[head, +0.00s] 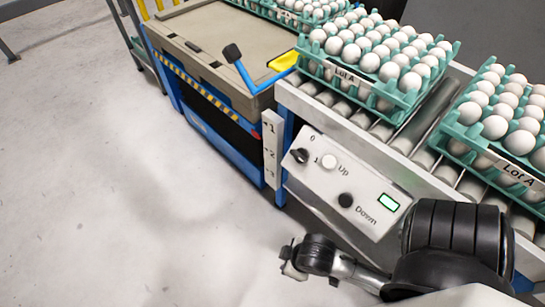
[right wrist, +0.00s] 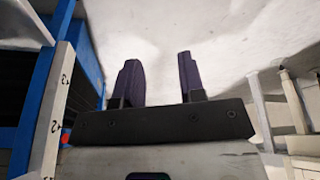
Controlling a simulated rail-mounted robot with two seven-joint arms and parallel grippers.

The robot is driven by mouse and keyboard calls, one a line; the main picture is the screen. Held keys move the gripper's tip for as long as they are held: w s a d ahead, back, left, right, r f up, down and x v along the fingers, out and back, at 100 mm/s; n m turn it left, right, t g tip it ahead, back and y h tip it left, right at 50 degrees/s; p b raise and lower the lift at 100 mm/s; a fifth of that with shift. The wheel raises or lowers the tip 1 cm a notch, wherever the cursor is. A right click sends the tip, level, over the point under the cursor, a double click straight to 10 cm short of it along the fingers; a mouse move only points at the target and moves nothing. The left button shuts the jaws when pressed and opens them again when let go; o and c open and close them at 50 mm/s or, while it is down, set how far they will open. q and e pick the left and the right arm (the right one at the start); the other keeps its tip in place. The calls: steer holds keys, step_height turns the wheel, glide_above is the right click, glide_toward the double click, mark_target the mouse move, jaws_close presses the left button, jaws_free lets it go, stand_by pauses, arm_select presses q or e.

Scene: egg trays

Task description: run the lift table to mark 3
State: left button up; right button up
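The lift table (head: 225,75) stands at the left of the head view, with a blue frame and a beige top. Beside it is a white scale (head: 271,165) marked 1, 2, 3 from top to bottom. The control panel (head: 325,195) has a rotary switch (head: 300,156) marked 0 and 1, a white Up button (head: 329,161), a black Down button (head: 346,200) and a green-lit indicator (head: 389,202). My right gripper (head: 290,262) is below the panel, apart from it. Its fingers (right wrist: 160,80) are spread and empty.
A roller conveyor (head: 425,157) above the panel carries teal trays (head: 383,93) of white eggs labelled Lot A. A blue lever with a black knob (head: 232,53) rises from the lift table. The grey floor at the left is clear.

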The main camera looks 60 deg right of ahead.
jaws_close()
steer(key=shift+d, duration=0.15)
stand_by(0.4)
stand_by(0.9)
